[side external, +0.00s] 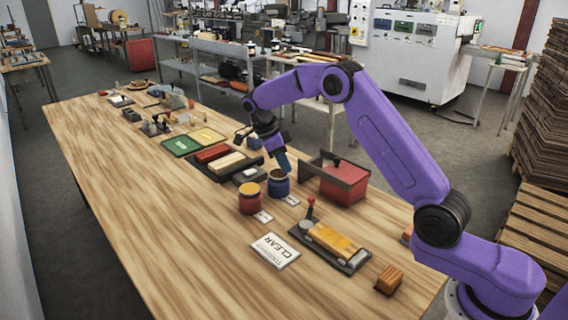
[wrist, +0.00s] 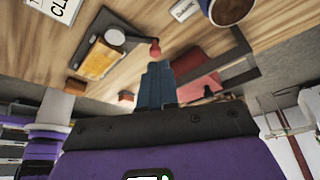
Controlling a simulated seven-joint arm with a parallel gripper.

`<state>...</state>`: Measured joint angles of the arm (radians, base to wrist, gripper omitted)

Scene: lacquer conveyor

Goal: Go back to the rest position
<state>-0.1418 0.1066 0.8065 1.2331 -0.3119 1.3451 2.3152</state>
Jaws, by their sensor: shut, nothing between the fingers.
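My gripper (side external: 283,161) is at the end of my purple arm, above the middle of the wooden table (side external: 150,250). Its blue-grey fingers are together and hold nothing. In the side view the fingertips are close above or behind the blue jar (side external: 279,185); I cannot tell the exact gap. In the wrist view the shut fingers (wrist: 157,82) show in the middle, and the blue jar (wrist: 232,10) shows at the top right edge with a brown content.
A red jar (side external: 250,198), a red box behind a dark bracket (side external: 343,182), a dark tray with a yellow block and red-knobbed lever (side external: 331,243), a CLEAR card (side external: 275,251) and a wooden block (side external: 389,279) stand nearby. The table's left front is clear.

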